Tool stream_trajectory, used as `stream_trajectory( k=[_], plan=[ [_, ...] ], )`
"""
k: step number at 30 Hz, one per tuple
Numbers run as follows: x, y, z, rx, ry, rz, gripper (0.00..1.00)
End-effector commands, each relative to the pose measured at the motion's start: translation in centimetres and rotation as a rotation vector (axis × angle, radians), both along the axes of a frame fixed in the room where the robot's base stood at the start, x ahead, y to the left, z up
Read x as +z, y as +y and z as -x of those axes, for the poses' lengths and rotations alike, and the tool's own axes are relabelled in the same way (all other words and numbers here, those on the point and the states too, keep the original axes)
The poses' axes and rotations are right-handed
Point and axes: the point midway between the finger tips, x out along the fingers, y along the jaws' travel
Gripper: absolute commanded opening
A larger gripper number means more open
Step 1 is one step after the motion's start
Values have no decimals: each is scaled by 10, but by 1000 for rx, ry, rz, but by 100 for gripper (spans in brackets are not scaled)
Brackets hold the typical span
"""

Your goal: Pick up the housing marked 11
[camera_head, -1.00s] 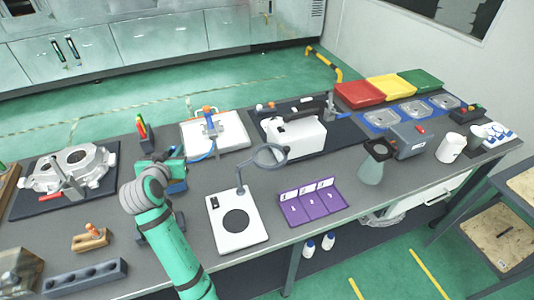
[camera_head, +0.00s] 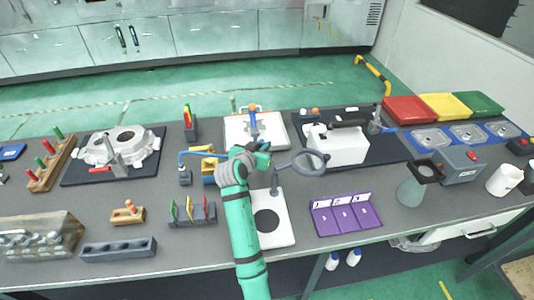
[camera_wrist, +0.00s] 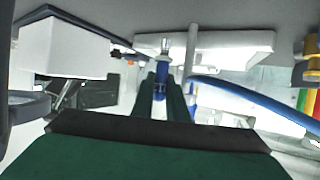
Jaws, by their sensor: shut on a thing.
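My gripper (camera_head: 264,147) is over the middle of the bench, in front of the white stand. In the wrist view, its dark green fingers (camera_wrist: 162,95) are shut on a slim blue tool (camera_wrist: 160,82) with a metal tip. A blue hose (camera_wrist: 245,97) runs close to that tool. A grey aluminium housing (camera_head: 132,140) sits on a dark mat at the left, behind an upright clamp and well apart from my gripper. Flat grey castings (camera_head: 431,138) lie on a blue tray at the right. I cannot read a mark 11 on any of them.
A magnifier (camera_head: 309,162) and a white plate (camera_head: 283,228) stand close to my arm. A white stand (camera_head: 235,132) with a blue clamp, a yellow fixture (camera_head: 208,160) and a white machine (camera_head: 340,147) are nearby. Purple trays (camera_head: 345,214) lie to the right.

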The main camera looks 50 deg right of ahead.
Motion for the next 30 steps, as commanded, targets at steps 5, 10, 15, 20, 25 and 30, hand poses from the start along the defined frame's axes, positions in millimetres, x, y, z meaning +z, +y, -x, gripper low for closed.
stream_trajectory(
  k=[5,10,15,20,25,30],
  plan=[
    [-15,0,1,0,3,-1,0],
    [-37,0,1,-1,2,-1,0],
    [-38,0,0,0,0,1,0],
    [-39,0,0,0,0,0,0],
    [-41,0,0,0,0,0,32],
    [-41,0,0,0,0,0,32]
  ],
)
